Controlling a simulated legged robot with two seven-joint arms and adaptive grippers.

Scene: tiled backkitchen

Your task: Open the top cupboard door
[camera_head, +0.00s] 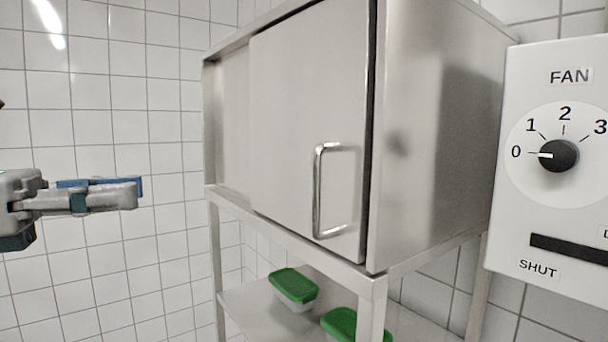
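The metal cupboard (430,130) stands on a frame in the middle of the view. Its front door (290,110) carries a vertical bar handle (318,190) near its right edge. The door lies flat along the front, with a narrow dark gap at its right edge and a recessed panel (227,120) to its left. My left gripper (140,190) is at the left, level with the handle in the picture, its fingers pointing right, well apart from the cupboard. Its fingers overlap from this side, so their opening is unclear. My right gripper is not in view.
A fan control panel (540,210) with a dial (558,155) is on the right. Two green-lidded containers (294,285) (345,325) sit on the shelf (250,310) below. White tiled wall (120,120) lies behind. The space between gripper and cupboard looks clear.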

